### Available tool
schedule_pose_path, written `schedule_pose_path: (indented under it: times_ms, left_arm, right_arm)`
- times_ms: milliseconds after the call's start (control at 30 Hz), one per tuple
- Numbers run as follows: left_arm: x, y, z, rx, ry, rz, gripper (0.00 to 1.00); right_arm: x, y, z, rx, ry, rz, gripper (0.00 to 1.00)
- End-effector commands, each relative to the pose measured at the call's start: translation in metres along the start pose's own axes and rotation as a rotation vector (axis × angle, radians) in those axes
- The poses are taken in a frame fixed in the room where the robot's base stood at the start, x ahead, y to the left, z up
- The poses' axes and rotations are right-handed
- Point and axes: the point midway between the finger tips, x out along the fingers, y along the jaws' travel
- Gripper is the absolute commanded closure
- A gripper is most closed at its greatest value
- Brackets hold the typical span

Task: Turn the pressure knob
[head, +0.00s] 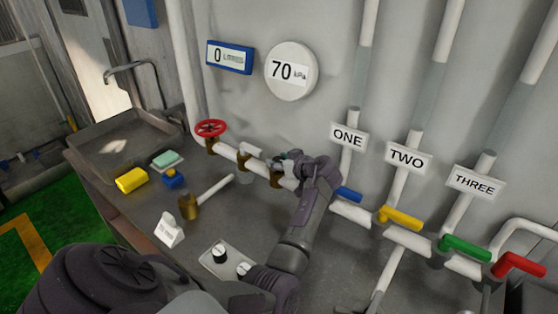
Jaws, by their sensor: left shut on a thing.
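My left gripper (282,160) reaches over the white pipe below the round gauge. It is shut on a small knob, mostly hidden by the fingers, above a brass fitting (277,180). The round white gauge (290,71) on the wall reads 70 kPa. Left along the same pipe are a pale-handled fitting (249,154) and a red handwheel (211,128). No label shows which one is the pressure knob. My right gripper is not in view.
A blue display (230,56) reads 0. Pipes ONE, TWO and THREE have blue (348,194), yellow (400,218), green (465,247) and red (522,264) handles nearby.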

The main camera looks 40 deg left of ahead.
Motion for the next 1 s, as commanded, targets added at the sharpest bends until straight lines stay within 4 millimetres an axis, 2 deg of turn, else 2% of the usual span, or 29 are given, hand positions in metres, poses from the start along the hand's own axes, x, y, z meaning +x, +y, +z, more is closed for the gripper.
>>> schedule_pose_path:
  times_ms: [267,800,1000]
  left_arm:
    - [-0.001,-0.002,-0.003,0.086,0.002,0.207,0.87]
    - [-0.001,-0.002,-0.007,0.287,0.005,0.669,0.87]
    - [0.001,-0.002,-0.004,0.344,0.006,0.805,0.87]
  right_arm:
    - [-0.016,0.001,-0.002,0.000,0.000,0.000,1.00]
    - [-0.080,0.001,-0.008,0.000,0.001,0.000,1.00]
    - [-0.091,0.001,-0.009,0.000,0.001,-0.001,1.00]
